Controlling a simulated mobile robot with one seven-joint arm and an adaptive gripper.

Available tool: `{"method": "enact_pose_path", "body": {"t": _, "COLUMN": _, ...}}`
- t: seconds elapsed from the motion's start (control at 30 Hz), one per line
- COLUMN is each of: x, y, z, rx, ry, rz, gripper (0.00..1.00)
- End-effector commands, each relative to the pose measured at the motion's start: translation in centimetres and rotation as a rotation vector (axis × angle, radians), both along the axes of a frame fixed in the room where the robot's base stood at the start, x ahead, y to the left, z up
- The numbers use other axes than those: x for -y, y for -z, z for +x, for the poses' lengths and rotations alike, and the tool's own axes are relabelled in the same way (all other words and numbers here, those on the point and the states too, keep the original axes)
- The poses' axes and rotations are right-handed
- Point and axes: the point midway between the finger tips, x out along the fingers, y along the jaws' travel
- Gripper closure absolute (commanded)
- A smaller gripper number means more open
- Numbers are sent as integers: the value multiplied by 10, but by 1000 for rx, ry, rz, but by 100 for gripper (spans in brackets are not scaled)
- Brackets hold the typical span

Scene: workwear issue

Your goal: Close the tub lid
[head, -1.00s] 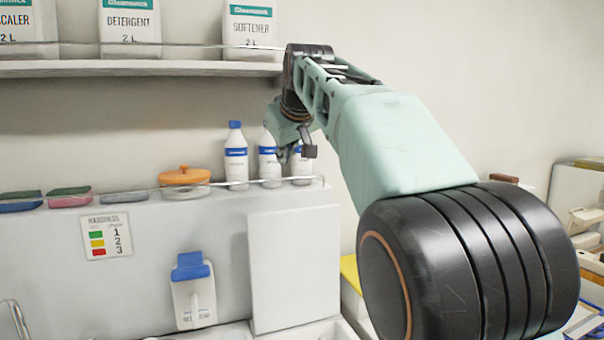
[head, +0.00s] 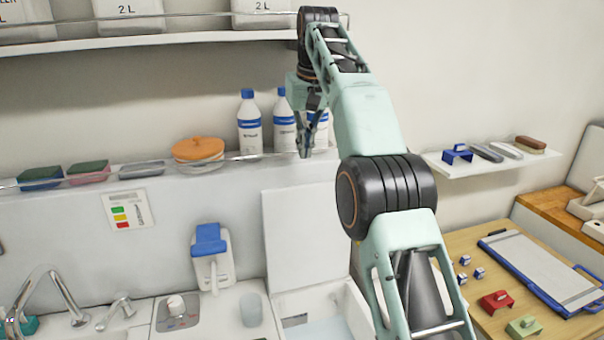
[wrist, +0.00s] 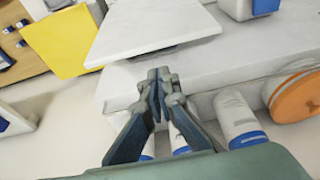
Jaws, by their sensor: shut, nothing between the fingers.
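The tub (head: 350,303) is a white open box at the bottom of the head view, partly hidden by my arm. Its lid (head: 303,232) is a flat white panel standing upright at the tub's back, against the wall ledge. In the wrist view the lid (wrist: 150,27) shows as a pale slab beyond my fingers. My gripper (head: 306,150) is shut and empty, pointing down in front of the white bottles and above the lid's top edge. In the wrist view my gripper's fingertips (wrist: 158,78) are together, apart from the lid.
White bottles (head: 249,122) with blue caps and an orange-lidded pot (head: 198,150) stand on the ledge close to my gripper. A blue-and-white dispenser (head: 211,255) hangs left of the lid. A wooden table (head: 497,262) with small items lies right.

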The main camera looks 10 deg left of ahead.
Motion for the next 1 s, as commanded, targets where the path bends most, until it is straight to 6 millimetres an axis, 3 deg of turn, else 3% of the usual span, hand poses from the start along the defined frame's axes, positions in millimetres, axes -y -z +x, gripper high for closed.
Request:
{"method": "enact_pose_path", "body": {"t": 0.23, "x": -1, "y": 15, "z": 2, "rx": 0, "ry": -1, "rz": 0, "gripper": 100}}
{"method": "enact_pose_path", "body": {"t": 0.7, "x": -8, "y": 79, "z": 19, "rx": -1, "ry": -1, "rz": -1, "gripper": 100}}
{"method": "enact_pose_path", "body": {"t": 1.0, "x": -9, "y": 88, "z": 21, "rx": 1, "ry": -1, "rz": 0, "gripper": 100}}
